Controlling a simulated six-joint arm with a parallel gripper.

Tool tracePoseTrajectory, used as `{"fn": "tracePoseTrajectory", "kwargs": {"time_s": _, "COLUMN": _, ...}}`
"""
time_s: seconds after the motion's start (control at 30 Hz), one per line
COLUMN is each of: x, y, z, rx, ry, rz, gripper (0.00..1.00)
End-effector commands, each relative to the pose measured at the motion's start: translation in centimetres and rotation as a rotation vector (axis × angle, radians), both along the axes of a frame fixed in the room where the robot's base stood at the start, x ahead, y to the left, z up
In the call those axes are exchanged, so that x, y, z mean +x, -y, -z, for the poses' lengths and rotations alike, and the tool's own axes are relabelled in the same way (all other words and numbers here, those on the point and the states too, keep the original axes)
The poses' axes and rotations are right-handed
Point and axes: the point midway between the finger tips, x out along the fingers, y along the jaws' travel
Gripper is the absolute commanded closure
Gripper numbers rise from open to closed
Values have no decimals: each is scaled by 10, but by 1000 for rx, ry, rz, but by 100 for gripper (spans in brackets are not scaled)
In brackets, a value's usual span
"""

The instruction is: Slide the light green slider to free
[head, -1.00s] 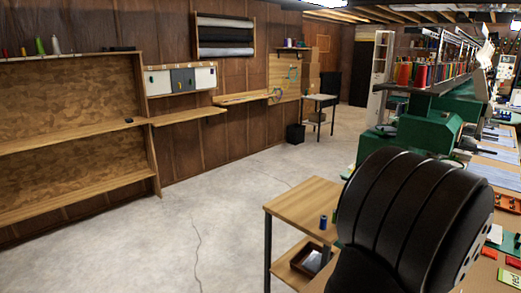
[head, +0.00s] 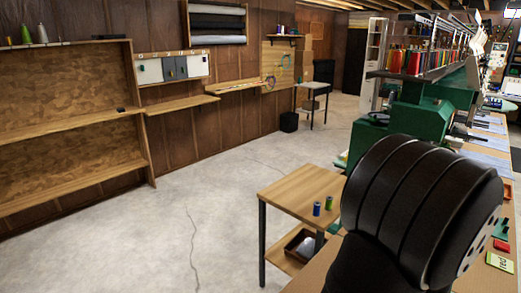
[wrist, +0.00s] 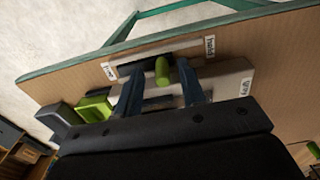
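The light green slider (wrist: 162,71) is a small upright knob in a dark slot of a grey plate on a tan board, seen in the wrist view. Small white labels sit by the slot's left end (wrist: 110,71) and right end (wrist: 210,47); their writing is too small to read surely. My gripper (wrist: 158,68) is open, with one dark blue finger on each side of the knob. Gaps show between the knob and both fingers. The knob stands nearer the right finger. In the head view my black arm hides the slider and gripper.
A lime green block (wrist: 95,106) sits left of my fingers. Another label (wrist: 246,86) is on the plate at right. In the head view, a small wooden table (head: 290,190) with spools stands left of my arm. The grey floor (head: 170,220) is open.

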Motion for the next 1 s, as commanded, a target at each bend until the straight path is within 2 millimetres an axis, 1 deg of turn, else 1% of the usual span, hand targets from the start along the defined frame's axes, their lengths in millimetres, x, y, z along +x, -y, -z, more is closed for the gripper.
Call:
{"fn": "tracePoseTrajectory", "kwargs": {"time_s": 0.27, "x": 0, "y": 0, "z": -1, "rx": 1, "ry": 1, "rz": 0, "gripper": 64}}
{"fn": "tracePoseTrajectory", "kwargs": {"time_s": 0.37, "x": 1, "y": 0, "z": -9, "rx": -1, "ry": 1, "rz": 0, "gripper": 64}}
{"fn": "tracePoseTrajectory", "kwargs": {"time_s": 0.6, "x": 1, "y": 0, "z": -39, "rx": -2, "ry": 2, "rz": 0, "gripper": 64}}
{"fn": "tracePoseTrajectory", "kwargs": {"time_s": 0.73, "x": 1, "y": 0, "z": -52, "rx": -1, "ry": 1, "rz": 0, "gripper": 64}}
{"fn": "tracePoseTrajectory", "kwargs": {"time_s": 0.83, "x": 1, "y": 0, "z": -58, "rx": 0, "ry": 1, "rz": 0, "gripper": 64}}
{"fn": "tracePoseTrajectory", "kwargs": {"time_s": 1.0, "x": 1, "y": -1, "z": -60, "rx": 1, "ry": 0, "rz": 0, "gripper": 64}}
